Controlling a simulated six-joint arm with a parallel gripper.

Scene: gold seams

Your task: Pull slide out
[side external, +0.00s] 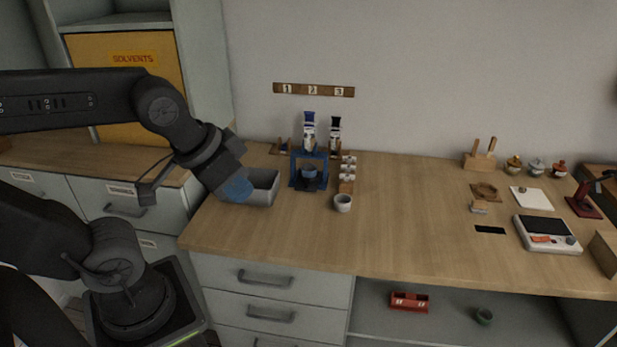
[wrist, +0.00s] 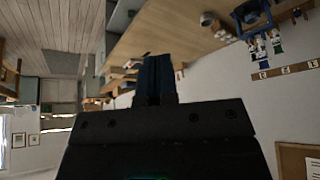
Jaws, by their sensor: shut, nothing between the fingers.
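A blue stand (side external: 309,168) is on the wooden bench near the wall, with a small blue cup (side external: 309,171) low inside it. It also shows in the wrist view (wrist: 247,14). I cannot tell a separate slide on it at this size. A blue-topped dispenser (side external: 309,130) rises above the stand, and a black-topped one (side external: 335,132) is to its right. My gripper (side external: 240,188) is shut and empty, over the grey bin left of the stand and apart from the stand. Its dark fingers (wrist: 155,80) are together in the wrist view.
A grey bin (side external: 264,187) sits under my gripper. A white cup (side external: 343,203) and a rack of small white cups (side external: 347,174) stand right of the blue stand. A numbered plaque (side external: 313,90) is on the wall. The middle of the bench (side external: 415,205) is clear.

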